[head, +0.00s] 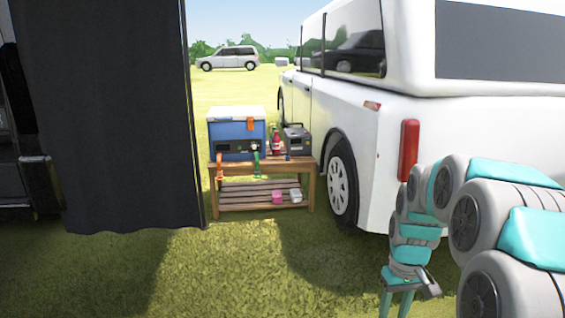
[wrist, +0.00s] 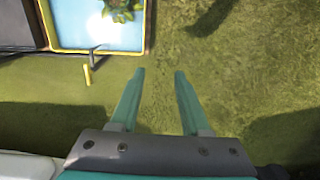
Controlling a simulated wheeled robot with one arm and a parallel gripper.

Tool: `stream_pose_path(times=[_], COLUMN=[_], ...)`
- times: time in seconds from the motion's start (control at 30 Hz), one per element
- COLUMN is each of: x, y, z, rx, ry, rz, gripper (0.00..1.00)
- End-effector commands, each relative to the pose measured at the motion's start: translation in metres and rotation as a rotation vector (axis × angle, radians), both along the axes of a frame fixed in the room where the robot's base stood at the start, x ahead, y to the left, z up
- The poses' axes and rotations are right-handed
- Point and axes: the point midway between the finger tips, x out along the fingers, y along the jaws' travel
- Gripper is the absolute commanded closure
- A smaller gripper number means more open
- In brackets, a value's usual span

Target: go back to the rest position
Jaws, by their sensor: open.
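My gripper (wrist: 158,75) points down over bare grass in the wrist view. Its two teal fingers are apart with nothing between them. In the head view my gripper (head: 400,292) hangs at the lower right, its fingertips cut off by the bottom edge. My grey and teal arm comes in from the right, in front of the white van's rear.
A white van (head: 398,130) stands on the right. A wooden table (head: 265,185) bears a blue cooler (head: 228,131). A dark curtain (head: 110,110) hangs at left. In the wrist view a yellow-rimmed blue tray (wrist: 80,48) holds a plant (wrist: 120,8). Grass (head: 250,275) in front is clear.

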Motion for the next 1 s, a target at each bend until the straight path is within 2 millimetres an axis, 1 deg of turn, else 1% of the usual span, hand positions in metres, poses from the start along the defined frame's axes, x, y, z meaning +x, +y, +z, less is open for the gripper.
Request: stream_pose_path(times=[0.03, 0.1, 0.27, 0.3, 0.43, 0.7, 0.9, 1.0], x=[-0.011, -0.028, -0.067, -0.078, -0.111, -0.183, -0.234, -0.254], y=[0.008, 0.019, 0.040, 0.045, 0.059, 0.081, 0.091, 0.094], z=[0.010, 0.018, 0.035, 0.038, 0.048, 0.060, 0.062, 0.062], rx=[-0.002, -0.003, -0.008, -0.010, -0.017, -0.033, -0.047, -0.052], ry=[-0.001, 0.007, 0.022, 0.026, 0.037, 0.062, 0.079, 0.082], rz=[0.001, -0.004, -0.017, -0.020, -0.032, -0.065, -0.094, -0.105], gripper=[0.54, 0.54, 0.54, 0.54, 0.54, 0.54, 0.54, 0.54])
